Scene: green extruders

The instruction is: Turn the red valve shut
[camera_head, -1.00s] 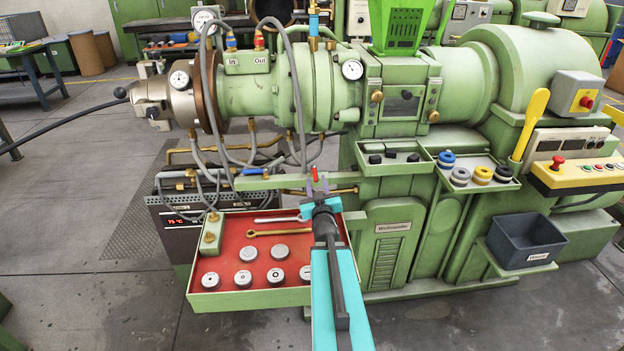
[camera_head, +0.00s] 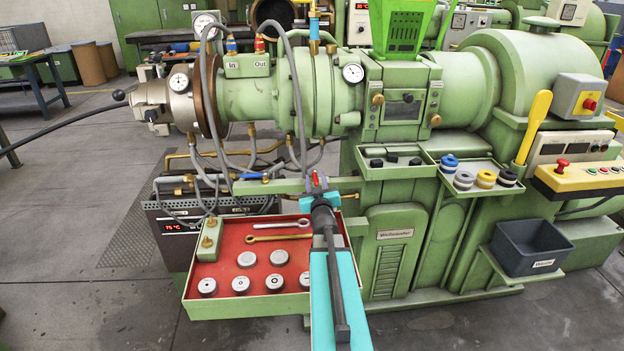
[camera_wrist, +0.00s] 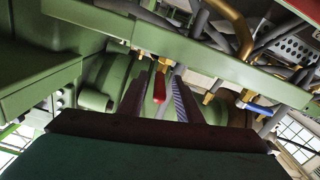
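The red valve (camera_head: 315,178) is a small red lever on the brass pipe fitting under the green machine's barrel. In the wrist view the red valve (camera_wrist: 159,87) stands upright between my two fingers, with a gap visible on both sides. My gripper (camera_head: 315,184) is open, with its fingers on either side of the lever; it also shows in the wrist view (camera_wrist: 162,100). I cannot tell whether a finger touches the lever. The gripper body hides the lower part of the fitting in the head view.
A blue lever (camera_head: 251,176) sits on the pipe to the left, and it shows in the wrist view (camera_wrist: 258,109). A green-rimmed red tray (camera_head: 250,308) with wrenches and several round parts lies below. A green beam (camera_wrist: 190,45) crosses close above the fingers in the wrist view.

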